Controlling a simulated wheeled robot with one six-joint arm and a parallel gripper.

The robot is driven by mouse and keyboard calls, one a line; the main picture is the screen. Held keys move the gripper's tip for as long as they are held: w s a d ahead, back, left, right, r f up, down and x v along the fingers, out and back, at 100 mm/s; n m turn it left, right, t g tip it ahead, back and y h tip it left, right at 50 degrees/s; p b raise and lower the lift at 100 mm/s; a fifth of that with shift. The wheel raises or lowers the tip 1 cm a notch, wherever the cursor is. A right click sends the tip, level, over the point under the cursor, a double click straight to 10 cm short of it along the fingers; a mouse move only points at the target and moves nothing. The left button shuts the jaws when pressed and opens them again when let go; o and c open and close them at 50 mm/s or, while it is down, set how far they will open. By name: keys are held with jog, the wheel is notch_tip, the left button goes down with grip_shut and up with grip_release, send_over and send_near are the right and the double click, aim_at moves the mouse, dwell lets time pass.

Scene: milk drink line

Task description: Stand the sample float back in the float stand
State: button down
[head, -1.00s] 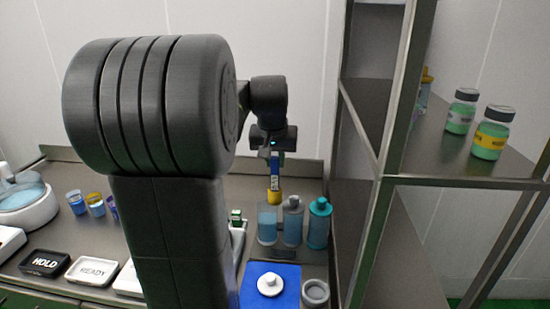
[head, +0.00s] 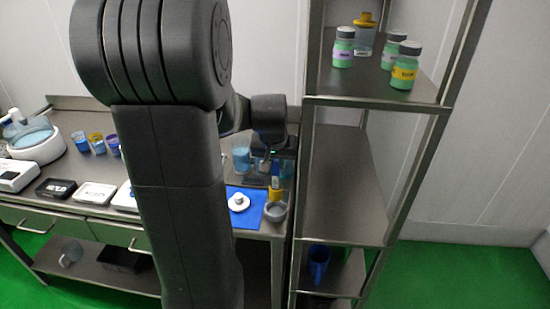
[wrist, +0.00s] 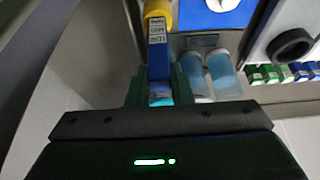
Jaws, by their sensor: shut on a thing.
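The sample float has a blue labelled stem (wrist: 157,60) and a yellow bulb (wrist: 158,12). My gripper (wrist: 159,88) is shut on the upper stem, with a green finger on each side. In the head view the float (head: 275,192) hangs upright, bulb down, below my gripper (head: 277,158). A round grey open cup, seemingly the float stand (head: 276,212), stands at the right front of the bench. The bulb appears just above or behind its rim; I cannot tell whether they touch. The stand is not clearly seen in the wrist view.
A blue mat (head: 246,220) with a white lidded piece (head: 239,203) lies left of the stand. A clear vessel of blue liquid (head: 242,160) stands behind. A steel rack (head: 345,250) with bottles on its upper shelf rises close on the right.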

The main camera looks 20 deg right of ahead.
aim_at(275, 175)
jog(key=shift+f+b, duration=1.75)
jog(key=shift+f, duration=0.85)
jog(key=shift+f+b, duration=0.6)
jog(key=c, duration=1.6)
grip_release()
jog(key=shift+r, duration=0.1)
jog(key=shift+p+v, duration=3.5)
jog(key=shift+v, duration=1.95)
jog(key=b+x, duration=0.5)
jog(key=x, duration=0.3)
jog(key=shift+s+a, duration=0.1)
jog(key=shift+f, duration=0.3)
